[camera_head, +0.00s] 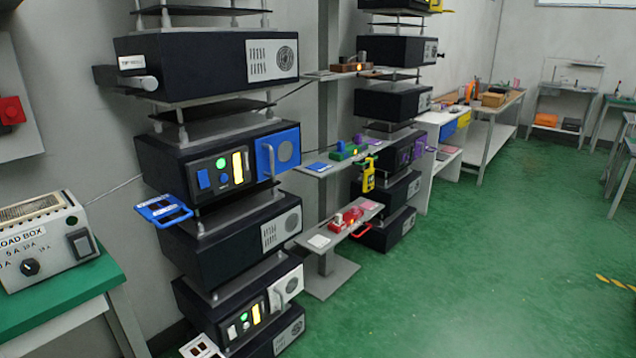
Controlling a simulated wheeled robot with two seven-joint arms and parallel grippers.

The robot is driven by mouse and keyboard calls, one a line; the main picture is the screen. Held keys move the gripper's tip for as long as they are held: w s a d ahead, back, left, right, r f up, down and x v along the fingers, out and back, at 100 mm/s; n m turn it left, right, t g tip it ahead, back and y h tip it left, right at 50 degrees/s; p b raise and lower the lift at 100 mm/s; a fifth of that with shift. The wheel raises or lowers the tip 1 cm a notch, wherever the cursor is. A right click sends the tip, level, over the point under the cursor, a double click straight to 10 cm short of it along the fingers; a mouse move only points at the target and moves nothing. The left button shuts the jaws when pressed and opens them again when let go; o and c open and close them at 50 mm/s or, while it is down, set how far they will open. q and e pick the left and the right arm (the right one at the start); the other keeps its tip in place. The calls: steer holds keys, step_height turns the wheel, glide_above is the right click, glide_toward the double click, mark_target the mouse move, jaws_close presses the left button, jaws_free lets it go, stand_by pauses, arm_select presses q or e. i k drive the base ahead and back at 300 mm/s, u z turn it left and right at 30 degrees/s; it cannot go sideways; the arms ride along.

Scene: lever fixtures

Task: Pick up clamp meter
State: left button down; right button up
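A small yellow object with dark markings (368,175) shows in the head view right of centre, upright beside the grey shelf stand and in front of the black units. It may be the clamp meter, but it is too small to tell surely. A small orange object (470,92) stands on the far workbench; its kind is unclear. Neither of my grippers is in view, and nothing is seen held.
A load box (45,240) sits on a green-topped table (75,290) at left. Stacked black units (215,160) with blue and white panels stand along the wall. A wooden-topped workbench (500,103) is at the back. The green floor (480,260) at right is mostly clear.

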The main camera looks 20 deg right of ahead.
mark_target(368, 179)
steer(key=z, duration=0.75)
steer(key=i, duration=0.75)
steer(key=z, duration=0.95)
steer(key=i, duration=1.3)
steer(key=u, duration=1.1)
steer(key=i, duration=0.75)
steer(key=u, duration=0.75)
